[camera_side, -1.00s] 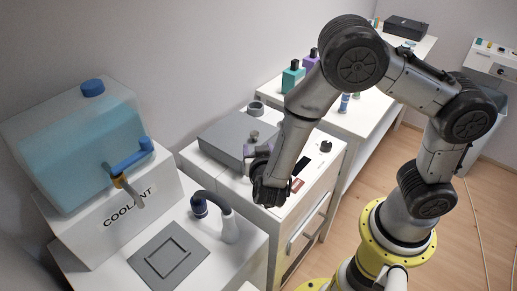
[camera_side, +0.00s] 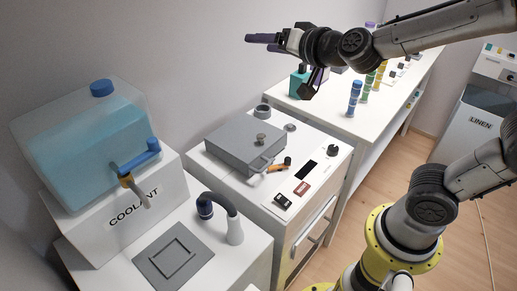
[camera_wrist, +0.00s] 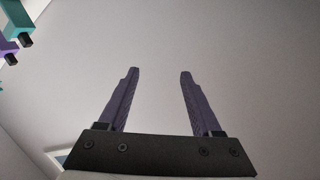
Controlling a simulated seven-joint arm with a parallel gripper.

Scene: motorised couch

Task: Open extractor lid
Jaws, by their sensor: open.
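The extractor is a white cabinet (camera_side: 312,222) with a flat grey lid (camera_side: 235,142) on its top. The lid lies closed and level, with a small knob (camera_side: 261,139) on it and a grey loop handle (camera_side: 262,163) at its front edge. An orange-and-black lever (camera_side: 279,166) sits by that edge. My gripper (camera_side: 280,66) is raised high above and behind the lid, clear of it, with its purple fingers spread and empty. In the wrist view the open fingers (camera_wrist: 159,72) face a bare grey wall; the lid is not in that view.
A coolant tank (camera_side: 80,145) and a bent spout (camera_side: 222,210) stand to the left. A black dial (camera_side: 332,151) and buttons (camera_side: 302,188) are on the cabinet. Space above the lid is free.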

